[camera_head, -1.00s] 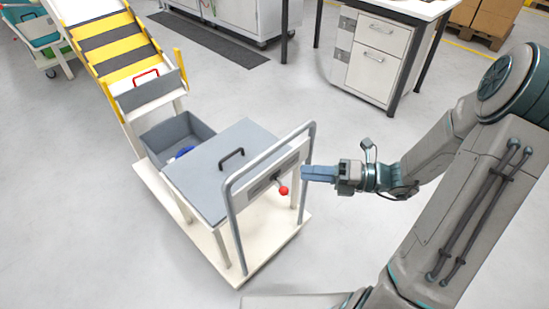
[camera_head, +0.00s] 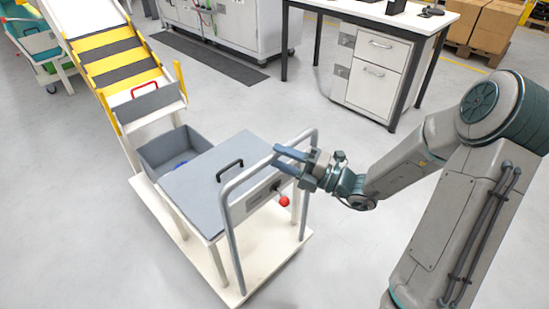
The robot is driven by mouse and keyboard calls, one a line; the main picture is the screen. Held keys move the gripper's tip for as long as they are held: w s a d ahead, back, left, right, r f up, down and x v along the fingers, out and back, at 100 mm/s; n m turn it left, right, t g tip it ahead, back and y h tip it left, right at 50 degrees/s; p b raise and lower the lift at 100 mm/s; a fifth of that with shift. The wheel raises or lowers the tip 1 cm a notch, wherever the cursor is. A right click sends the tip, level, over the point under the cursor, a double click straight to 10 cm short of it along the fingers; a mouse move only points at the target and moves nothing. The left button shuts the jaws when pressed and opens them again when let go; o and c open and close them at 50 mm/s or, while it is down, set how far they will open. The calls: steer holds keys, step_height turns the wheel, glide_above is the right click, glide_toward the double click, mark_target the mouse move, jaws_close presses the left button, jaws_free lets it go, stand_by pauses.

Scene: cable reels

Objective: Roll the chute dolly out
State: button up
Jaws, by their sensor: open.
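The chute dolly is a cream wheeled platform (camera_head: 262,262) with a grey-topped table (camera_head: 205,190), a grey push handle (camera_head: 235,250) and a yellow-and-black striped chute (camera_head: 112,62) rising to the upper left. A red knob (camera_head: 284,201) sits on the panel under the handle. My gripper (camera_head: 282,158) is open, its blue-grey fingers at the right part of the handle's top bar. I cannot tell whether the bar lies between the fingers or whether they touch it. The dolly's wheels are hidden.
A grey bin (camera_head: 150,152) with something blue in it stands on the dolly under the chute. A white drawer cabinet (camera_head: 375,75) under a desk stands at the back right. Cartons (camera_head: 493,25) on a pallet are beyond. The grey floor (camera_head: 390,155) around the dolly is clear.

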steer(key=shift+x, duration=1.25)
jaws_close()
steer(key=shift+d, duration=0.15)
